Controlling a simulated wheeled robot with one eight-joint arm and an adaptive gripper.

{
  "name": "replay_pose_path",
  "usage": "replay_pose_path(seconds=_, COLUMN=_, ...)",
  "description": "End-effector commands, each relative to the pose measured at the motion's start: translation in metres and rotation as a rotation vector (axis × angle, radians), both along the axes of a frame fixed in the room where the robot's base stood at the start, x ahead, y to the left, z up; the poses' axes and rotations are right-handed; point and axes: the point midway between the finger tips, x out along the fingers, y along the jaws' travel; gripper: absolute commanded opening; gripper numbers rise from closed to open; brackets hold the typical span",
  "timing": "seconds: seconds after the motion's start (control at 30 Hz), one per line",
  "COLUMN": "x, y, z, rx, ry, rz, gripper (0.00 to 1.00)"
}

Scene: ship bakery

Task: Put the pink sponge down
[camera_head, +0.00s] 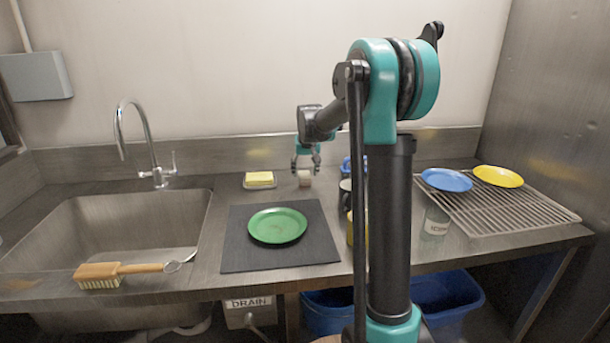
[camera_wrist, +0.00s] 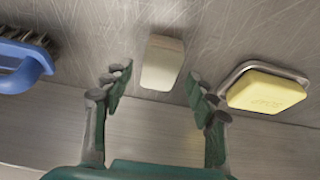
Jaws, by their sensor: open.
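A small pale block with a beige-pink side (camera_head: 304,179) stands on the steel counter at the back, just below my gripper (camera_head: 306,166); it is the only thing that could be the pink sponge, though its colour looks washed out. In the wrist view the same block (camera_wrist: 161,62) stands upright on the metal, between and slightly beyond the fingertips of my gripper (camera_wrist: 157,82). The fingers are spread, with a gap on each side of the block. No finger appears to touch it.
A yellow block on a small metal dish (camera_head: 260,187) is close on the left; the wrist view shows this yellow block (camera_wrist: 266,91) at right. A blue-handled brush (camera_wrist: 28,62) lies opposite. A green plate (camera_head: 277,226), dark mat (camera_head: 235,252), sink (camera_head: 110,235) and rack (camera_head: 505,217) lie around.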

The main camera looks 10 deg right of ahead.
Motion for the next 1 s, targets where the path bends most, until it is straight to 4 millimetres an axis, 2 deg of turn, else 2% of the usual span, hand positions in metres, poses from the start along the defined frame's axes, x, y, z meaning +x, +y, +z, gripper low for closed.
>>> replay_pose_path(seconds=0.3, x=-0.026, y=0.0, z=0.061, rx=0.0, ry=0.0, rz=0.0, gripper=0.57)
replay_pose_path(seconds=0.5, x=-0.035, y=0.0, z=0.084, rx=0.0, ry=0.0, rz=0.0, gripper=0.57)
replay_pose_path(seconds=0.7, x=-0.039, y=0.0, z=0.092, rx=0.0, ry=0.0, rz=0.0, gripper=0.57)
replay_pose_path(seconds=1.0, x=-0.038, y=0.0, z=0.092, rx=0.0, ry=0.0, rz=0.0, gripper=0.57)
